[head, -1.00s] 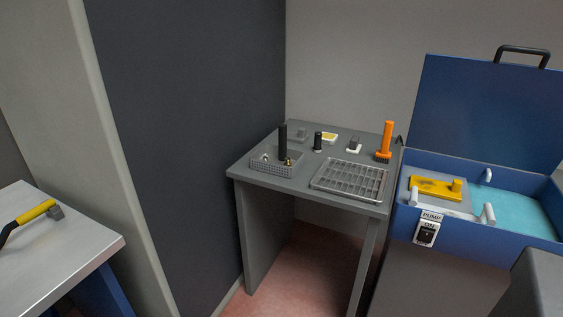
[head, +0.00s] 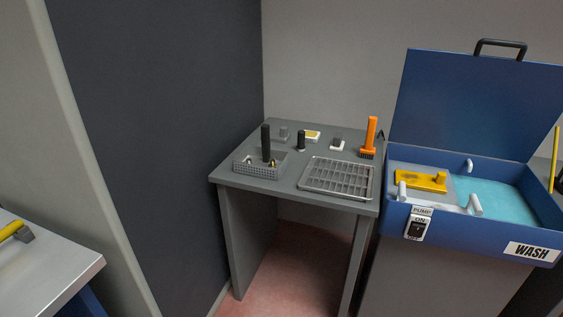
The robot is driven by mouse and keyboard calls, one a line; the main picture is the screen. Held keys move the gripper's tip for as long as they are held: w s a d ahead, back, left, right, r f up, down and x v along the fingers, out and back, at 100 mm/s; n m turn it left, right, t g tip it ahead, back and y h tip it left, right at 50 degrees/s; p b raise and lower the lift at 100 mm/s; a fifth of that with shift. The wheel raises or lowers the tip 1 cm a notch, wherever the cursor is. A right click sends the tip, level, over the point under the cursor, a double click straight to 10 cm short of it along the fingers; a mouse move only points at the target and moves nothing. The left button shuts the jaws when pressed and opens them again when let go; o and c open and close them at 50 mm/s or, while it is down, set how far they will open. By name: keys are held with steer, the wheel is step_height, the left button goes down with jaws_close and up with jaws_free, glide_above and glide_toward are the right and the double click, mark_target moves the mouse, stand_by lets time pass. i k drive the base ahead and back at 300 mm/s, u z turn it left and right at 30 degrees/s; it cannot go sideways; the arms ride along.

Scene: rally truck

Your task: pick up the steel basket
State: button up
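The steel basket (head: 258,170) is a small grey mesh tray on the left front part of the grey table. A black upright handle rises from it, and small brass-coloured and pale parts lie inside. It looks level on the tabletop. My gripper is not visible in the head view.
The grey table (head: 228,178) also holds a slotted rack (head: 337,178), an orange-handled brush (head: 370,137), a short black cylinder (head: 301,141) and small blocks. A blue wash tank (head: 470,225) with raised lid stands right. A dark wall (head: 165,120) is left. A metal bench (head: 60,265) is front left.

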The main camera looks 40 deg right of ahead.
mark_target(260, 157)
steer(key=u, duration=1)
steer(key=k, duration=0.1)
steer(key=z, duration=2.15)
steer(key=k, duration=0.95)
steer(key=u, duration=0.15)
steer(key=i, duration=0.95)
